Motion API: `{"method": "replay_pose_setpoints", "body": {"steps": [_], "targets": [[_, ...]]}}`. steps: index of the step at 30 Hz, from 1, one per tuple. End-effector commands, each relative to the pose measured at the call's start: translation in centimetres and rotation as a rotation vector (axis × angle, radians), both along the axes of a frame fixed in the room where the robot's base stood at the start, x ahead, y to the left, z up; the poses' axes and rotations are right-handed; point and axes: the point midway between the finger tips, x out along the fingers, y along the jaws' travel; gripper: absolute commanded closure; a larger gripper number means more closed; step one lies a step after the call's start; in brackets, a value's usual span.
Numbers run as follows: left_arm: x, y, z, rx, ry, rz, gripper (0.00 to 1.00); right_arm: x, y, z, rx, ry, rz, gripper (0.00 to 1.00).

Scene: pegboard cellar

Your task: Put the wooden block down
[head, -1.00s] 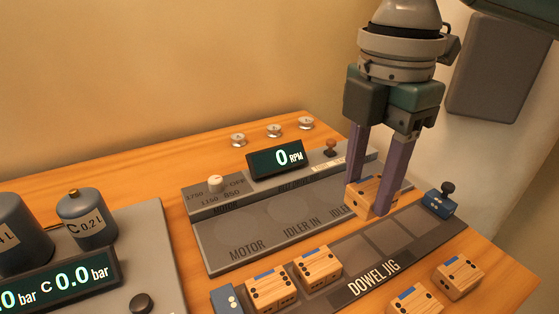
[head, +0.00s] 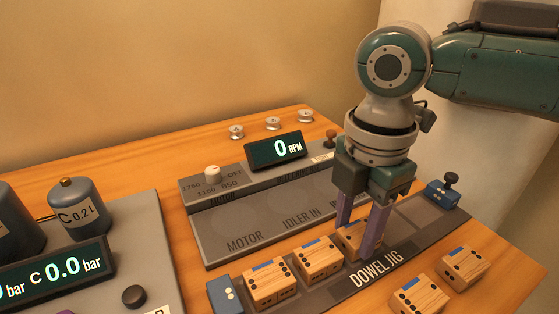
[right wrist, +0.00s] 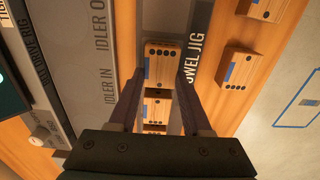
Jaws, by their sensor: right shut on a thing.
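My right gripper (head: 357,240) is shut on a wooden block (head: 350,234), with one finger on each side of it. The block also shows between the fingertips in the right wrist view (right wrist: 163,66), with black dots and a blue mark on it. It is upright over the dowel jig (head: 345,285), in line with two other blocks, (head: 270,284) and (head: 318,258), and just right of the second. The near finger hides part of it, and I cannot tell whether its underside touches the jig. My left gripper is not in view.
Two loose blocks, (head: 419,296) and (head: 465,264), lie on the wooden table in front of the jig. A blue clamp with a black knob (head: 442,192) stands at the jig's far end. The grey motor panel (head: 225,238) lies behind the jig.

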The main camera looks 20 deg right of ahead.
Motion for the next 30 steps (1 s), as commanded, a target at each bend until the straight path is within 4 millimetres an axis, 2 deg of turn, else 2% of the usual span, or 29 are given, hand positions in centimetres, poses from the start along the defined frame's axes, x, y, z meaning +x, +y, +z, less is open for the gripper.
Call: {"method": "replay_pose_setpoints", "body": {"steps": [1, 2, 9, 16, 20, 30], "targets": [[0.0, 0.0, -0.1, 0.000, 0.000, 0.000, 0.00, 0.0, 0.0, -0.2, 0.000, 0.001, 0.000, 1.00], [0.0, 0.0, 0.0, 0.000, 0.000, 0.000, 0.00, 0.0, 0.0, -0.2, 0.000, 0.000, 0.001, 0.48], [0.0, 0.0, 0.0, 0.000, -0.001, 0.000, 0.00, 0.0, 0.0, -0.1, 0.000, 0.001, 0.000, 0.21], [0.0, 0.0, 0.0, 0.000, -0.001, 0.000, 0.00, 0.0, 0.0, -0.1, 0.000, 0.001, 0.000, 0.21], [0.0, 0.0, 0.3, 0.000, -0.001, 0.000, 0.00, 0.0, 0.0, 0.9, 0.000, 0.000, 0.000, 0.21], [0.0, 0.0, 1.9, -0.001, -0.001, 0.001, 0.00, 0.1, 0.0, 8.2, 0.000, -0.003, 0.000, 0.21]]}}
